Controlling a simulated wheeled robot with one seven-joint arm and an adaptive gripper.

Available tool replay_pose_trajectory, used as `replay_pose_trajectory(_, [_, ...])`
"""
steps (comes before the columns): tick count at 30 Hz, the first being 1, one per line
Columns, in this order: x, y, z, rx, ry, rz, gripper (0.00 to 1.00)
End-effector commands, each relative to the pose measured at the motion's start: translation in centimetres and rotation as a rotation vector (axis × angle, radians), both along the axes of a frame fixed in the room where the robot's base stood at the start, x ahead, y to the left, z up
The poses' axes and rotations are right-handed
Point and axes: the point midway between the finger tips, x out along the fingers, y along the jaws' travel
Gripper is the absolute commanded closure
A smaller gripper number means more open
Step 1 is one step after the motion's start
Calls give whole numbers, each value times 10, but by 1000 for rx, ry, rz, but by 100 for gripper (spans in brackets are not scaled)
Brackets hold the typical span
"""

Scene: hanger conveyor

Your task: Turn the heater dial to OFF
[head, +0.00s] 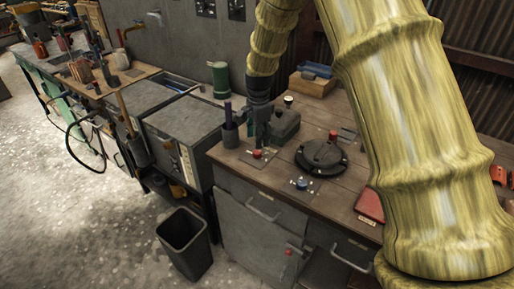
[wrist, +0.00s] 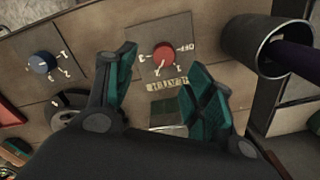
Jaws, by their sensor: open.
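A red dial (head: 257,154) sits on a small plate on the wooden bench top. In the wrist view the red dial (wrist: 164,57) has number marks and an OFF mark around it, with OFF on its right. A printed label lies below it, too blurred to read surely. The dial's pointer seems to aim down-left, away from OFF, but its exact mark is hard to tell. My gripper (head: 261,132) is above the dial, pointing down. In the wrist view my gripper (wrist: 160,63) is open, its teal-padded fingers on either side of the dial, apparently not touching it.
A blue dial (head: 301,184) on its own plate is nearby, also in the wrist view (wrist: 42,62). A dark cup (head: 229,134) with a purple item stands left of my gripper. A round black fixture (head: 323,156) is to the right. A bin (head: 184,243) stands on the floor.

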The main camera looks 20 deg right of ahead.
Motion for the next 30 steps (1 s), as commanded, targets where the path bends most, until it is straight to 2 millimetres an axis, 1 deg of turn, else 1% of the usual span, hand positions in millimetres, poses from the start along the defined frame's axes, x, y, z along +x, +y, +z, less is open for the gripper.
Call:
replay_pose_trajectory(1, [-1, 1, -10, 1, 6, 1, 47])
replay_pose_trajectory(6, [1, 3, -34, 1, 5, 3, 47])
replay_pose_trajectory(12, [2, 3, -54, 0, 3, 5, 47])
replay_pose_trajectory(18, [2, 4, -63, 0, 3, 5, 47])
replay_pose_trajectory(26, [2, 4, -64, 1, 2, 5, 47])
replay_pose_trajectory(29, [2, 4, -64, 1, 2, 5, 63])
replay_pose_trajectory(30, [2, 4, -64, 1, 2, 5, 70])
